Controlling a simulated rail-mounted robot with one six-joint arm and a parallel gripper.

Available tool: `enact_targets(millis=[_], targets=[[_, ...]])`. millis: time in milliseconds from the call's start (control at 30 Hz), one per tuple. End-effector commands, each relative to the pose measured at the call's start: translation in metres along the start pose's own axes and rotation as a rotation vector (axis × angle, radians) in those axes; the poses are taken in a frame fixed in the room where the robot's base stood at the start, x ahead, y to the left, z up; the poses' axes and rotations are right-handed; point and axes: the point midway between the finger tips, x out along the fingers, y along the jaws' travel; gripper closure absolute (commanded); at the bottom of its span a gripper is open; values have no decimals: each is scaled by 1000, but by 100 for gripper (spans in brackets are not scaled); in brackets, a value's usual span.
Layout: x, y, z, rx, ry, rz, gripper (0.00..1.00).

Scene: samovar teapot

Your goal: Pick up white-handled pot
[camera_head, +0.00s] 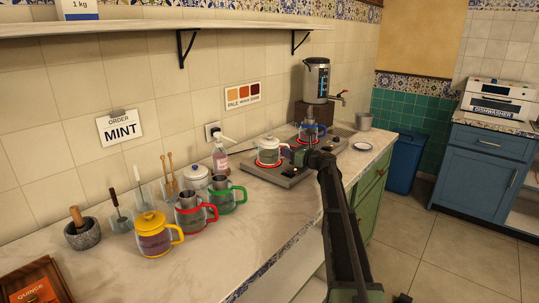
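The white-handled pot (268,152) is a glass pot with a white lid, standing upright on the glowing red near burner of the hot plate (284,181). My gripper (290,153) is at the pot's right side, where its handle would be. The gripper and arm cover that side. The fingers are too small and dark to show whether they are open, or whether they touch the handle. A blue pot (309,130) stands on the far burner, just behind my gripper.
Yellow (153,238), red (188,218) and green (224,199) handled pots stand on the counter at left. A samovar (318,80) is at the back. The front counter (262,226) is clear.

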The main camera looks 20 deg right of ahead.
Motion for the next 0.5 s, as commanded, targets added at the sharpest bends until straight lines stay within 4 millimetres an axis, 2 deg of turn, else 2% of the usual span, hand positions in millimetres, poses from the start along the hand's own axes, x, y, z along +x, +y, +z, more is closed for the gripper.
enact_targets(millis=[33, 100, 500], targets=[[0, 0, 0, 0, 0, 0, 90], [0, 0, 0, 0, 0, 0, 100], [0, 0, 1, 0, 0, 0, 100]])
